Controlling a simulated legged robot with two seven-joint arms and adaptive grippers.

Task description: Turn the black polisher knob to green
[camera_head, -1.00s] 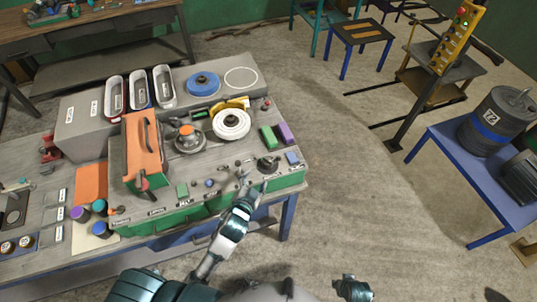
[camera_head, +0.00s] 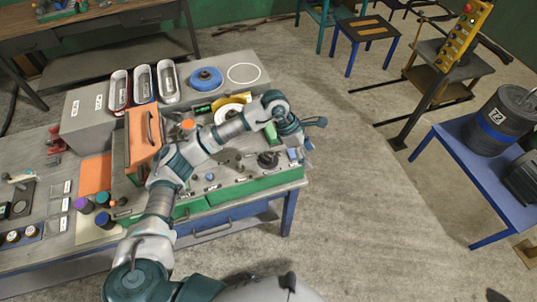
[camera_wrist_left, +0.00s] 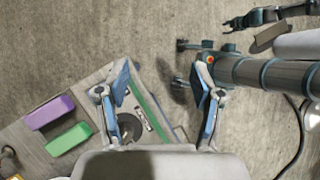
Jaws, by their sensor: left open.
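The black knob (camera_head: 268,160) is on the right end of the green-sided bench unit (camera_head: 240,190). In the left wrist view the round black knob (camera_wrist_left: 130,128) shows between my fingers, nearer the left one. A green strip (camera_wrist_left: 150,108) and a small label lie beside it. Its pointer setting is too small to read. My left gripper (camera_head: 305,132) is open and empty, just right of and beyond the knob in the head view. Its spread fingers also show in the left wrist view (camera_wrist_left: 160,98). My right gripper is outside the head view; teal-banded parts of mine show right in the wrist view.
A purple block (camera_wrist_left: 48,112) and a green block (camera_wrist_left: 68,138) lie near the knob. A white disc (camera_head: 229,111), a blue disc (camera_head: 205,79) and an orange-topped box (camera_head: 141,140) stand farther left. Bare floor (camera_head: 350,160) lies right of the bench.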

